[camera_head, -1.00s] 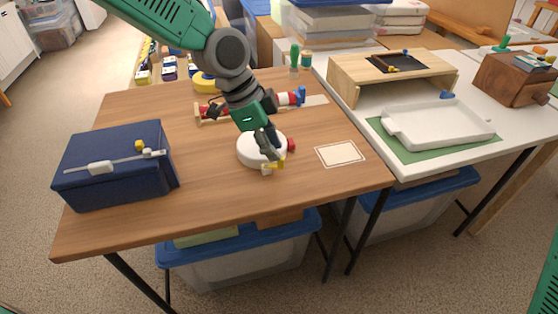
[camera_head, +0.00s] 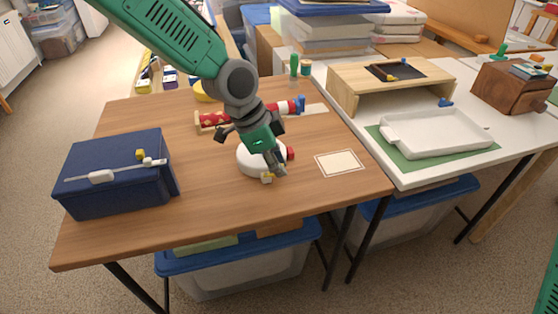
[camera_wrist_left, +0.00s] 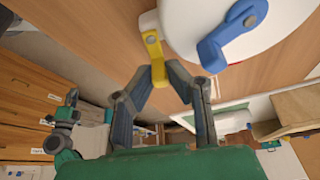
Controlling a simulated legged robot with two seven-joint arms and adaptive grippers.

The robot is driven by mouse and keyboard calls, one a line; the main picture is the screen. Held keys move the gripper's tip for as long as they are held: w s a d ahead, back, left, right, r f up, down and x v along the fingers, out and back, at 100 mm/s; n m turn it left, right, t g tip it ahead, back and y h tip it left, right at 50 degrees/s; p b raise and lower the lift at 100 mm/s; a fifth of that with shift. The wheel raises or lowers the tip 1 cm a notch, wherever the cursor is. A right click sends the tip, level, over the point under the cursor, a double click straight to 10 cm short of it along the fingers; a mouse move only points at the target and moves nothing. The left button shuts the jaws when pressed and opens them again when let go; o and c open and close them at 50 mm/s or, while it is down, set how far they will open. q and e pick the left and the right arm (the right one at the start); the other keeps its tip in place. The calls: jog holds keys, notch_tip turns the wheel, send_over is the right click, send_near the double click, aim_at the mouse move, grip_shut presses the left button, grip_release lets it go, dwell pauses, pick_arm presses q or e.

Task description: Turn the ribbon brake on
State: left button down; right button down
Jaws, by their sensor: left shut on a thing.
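A white round device (camera_head: 249,163) sits near the middle of the wooden table, with a red knob (camera_head: 291,153) at its right side. A small yellow lever (camera_head: 267,178) sticks out from its front rim. In the left wrist view, this yellow lever (camera_wrist_left: 153,45) and a blue crank-like handle (camera_wrist_left: 232,32) show on the white body. My left gripper (camera_head: 276,170) comes down over the device's front right edge. Its fingertips (camera_wrist_left: 163,75) are shut on the yellow lever's end. Nothing in view is labelled as a ribbon brake.
A dark blue box (camera_head: 115,185) with a slider stands at the left. A red roller (camera_head: 217,118) with a blue end lies behind the device. A cream card (camera_head: 339,163) lies to the right. A white tray (camera_head: 440,132) is on the adjoining table. The front of the wooden table is clear.

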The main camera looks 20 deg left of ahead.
pick_arm(q)
jog(key=c, duration=1.9)
grip_release()
jog(key=shift+o, duration=0.2)
jog(key=v, duration=1.1)
jog(key=shift+a+r, duration=0.25)
jog(key=shift+r, duration=0.1)
